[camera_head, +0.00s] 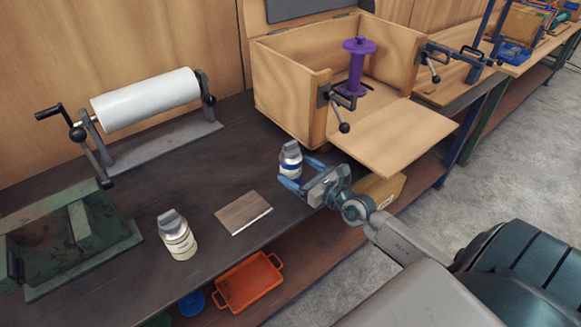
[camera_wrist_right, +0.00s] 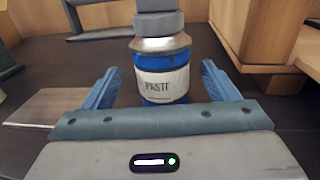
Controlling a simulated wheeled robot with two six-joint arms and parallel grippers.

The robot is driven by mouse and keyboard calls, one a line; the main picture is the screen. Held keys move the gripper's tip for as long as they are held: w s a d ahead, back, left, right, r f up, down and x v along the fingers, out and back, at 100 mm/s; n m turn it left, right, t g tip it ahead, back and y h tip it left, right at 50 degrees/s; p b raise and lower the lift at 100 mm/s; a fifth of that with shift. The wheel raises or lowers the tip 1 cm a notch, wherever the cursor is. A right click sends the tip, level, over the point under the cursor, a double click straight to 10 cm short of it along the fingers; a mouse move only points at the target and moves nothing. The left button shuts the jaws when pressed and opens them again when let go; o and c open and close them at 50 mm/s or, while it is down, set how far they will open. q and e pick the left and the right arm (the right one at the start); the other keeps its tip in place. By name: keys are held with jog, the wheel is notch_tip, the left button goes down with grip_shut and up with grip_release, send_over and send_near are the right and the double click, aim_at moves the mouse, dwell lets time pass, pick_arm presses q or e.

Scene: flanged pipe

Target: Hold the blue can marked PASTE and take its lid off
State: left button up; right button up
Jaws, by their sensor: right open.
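The blue can marked PASTE (camera_head: 290,160) stands upright on the dark bench in front of the wooden box. Its grey stepped lid (camera_head: 291,148) is on top. In the right wrist view the can (camera_wrist_right: 162,82) shows its white PASTE label, with the lid (camera_wrist_right: 158,22) partly cut off by the top edge. My right gripper (camera_head: 303,175) is open, with its blue fingers on either side of the can, low down. In the right wrist view gaps show between the fingers (camera_wrist_right: 162,88) and the can. My left gripper is not in view.
A cream-labelled can (camera_head: 178,240) with a similar lid stands nearer the front. A small wooden block (camera_head: 243,212) lies between the cans. The wooden box (camera_head: 300,90) with its lowered flap (camera_head: 395,138) is close behind my right gripper. A white roll (camera_head: 147,98) stands at the back left.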

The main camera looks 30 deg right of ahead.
aim_at(286, 161)
jog(key=shift+b+x, duration=0.55)
jog(key=shift+x, duration=2.2)
jog(key=shift+d, duration=0.15)
jog(key=shift+s, duration=0.1)
jog(key=c, duration=1.3)
